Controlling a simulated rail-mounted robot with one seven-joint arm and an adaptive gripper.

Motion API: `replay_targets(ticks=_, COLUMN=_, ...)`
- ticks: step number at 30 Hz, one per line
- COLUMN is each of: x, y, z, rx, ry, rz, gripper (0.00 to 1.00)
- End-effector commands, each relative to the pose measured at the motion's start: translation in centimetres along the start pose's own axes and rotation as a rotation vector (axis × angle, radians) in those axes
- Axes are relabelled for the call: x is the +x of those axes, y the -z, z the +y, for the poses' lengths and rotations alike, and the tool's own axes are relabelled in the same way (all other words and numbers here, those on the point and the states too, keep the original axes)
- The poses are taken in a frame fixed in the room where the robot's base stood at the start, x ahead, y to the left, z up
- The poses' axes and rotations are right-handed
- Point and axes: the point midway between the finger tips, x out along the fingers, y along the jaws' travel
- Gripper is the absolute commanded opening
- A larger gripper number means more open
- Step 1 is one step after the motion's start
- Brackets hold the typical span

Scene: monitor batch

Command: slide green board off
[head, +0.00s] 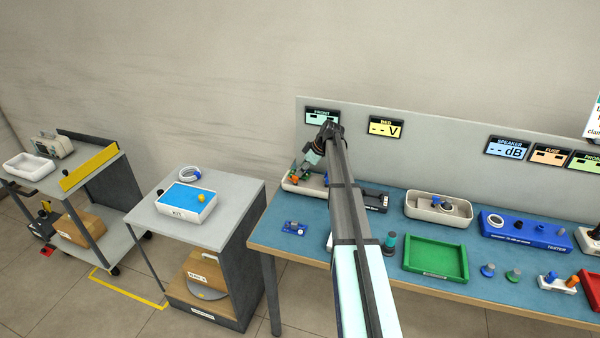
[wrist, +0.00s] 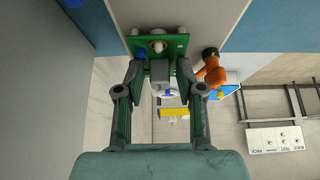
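The green board (wrist: 174,46) shows at the top of the wrist view, with pale round parts and a blue part at its left edge. My gripper (wrist: 160,76) is just below it in that view. In the head view my gripper (head: 312,160) is low over the pale fixture (head: 292,185) at the bench's back left corner. The board cannot be made out there.
The blue bench also holds a small blue board (head: 294,227), an empty green tray (head: 436,258), a beige bin (head: 422,210) and a blue tester (head: 540,236). A side cart has a blue-lined tray (head: 178,212).

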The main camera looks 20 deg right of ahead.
Motion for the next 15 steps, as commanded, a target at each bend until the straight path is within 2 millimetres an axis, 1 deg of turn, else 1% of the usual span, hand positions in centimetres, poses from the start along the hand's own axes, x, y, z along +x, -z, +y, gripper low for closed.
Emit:
replay_targets(ticks=2, x=0.31, y=-0.09, z=-0.09, rx=0.000, ry=0.003, rz=-0.002, gripper=0.34)
replay_targets(ticks=3, x=0.32, y=-0.10, z=-0.09, rx=0.000, ry=0.004, rz=-0.002, gripper=0.20)
replay_targets(ticks=5, x=0.34, y=-0.11, z=-0.11, rx=0.000, ry=0.004, rz=-0.003, gripper=0.00)
replay_targets(ticks=15, x=0.38, y=-0.20, z=-0.20, rx=0.000, ry=0.007, rz=-0.005, gripper=0.00)
